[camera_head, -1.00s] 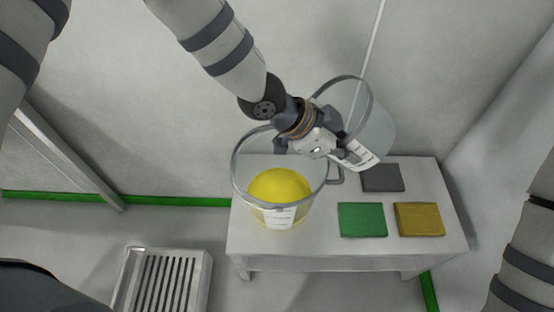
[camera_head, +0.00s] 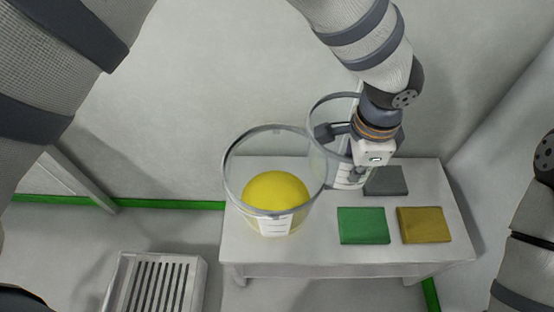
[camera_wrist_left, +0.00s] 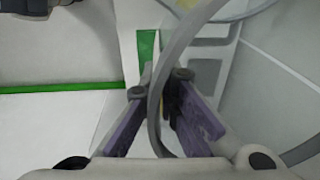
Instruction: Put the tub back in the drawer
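A clear, empty-looking tub (camera_head: 319,157) with a white label stands at the back of the white table, behind and right of another clear tub (camera_head: 232,180). That front tub holds a yellow dome-shaped load and has a white label. My left gripper (camera_head: 343,152) is at the empty tub's right side. In the left wrist view, the curved tub rim (camera_wrist_left: 154,110) passes between two purple finger pads, which stand apart with gaps beside the rim. The empty tub's base is hidden, so I cannot tell whether it rests on the table. My right gripper and any drawer are out of view.
The white table (camera_head: 300,250) carries a green block (camera_head: 363,226), a mustard block (camera_head: 424,225) and a grey block (camera_head: 387,181) on its right half. A slatted metal grate (camera_head: 158,282) lies at lower left. A wall stands close behind the table.

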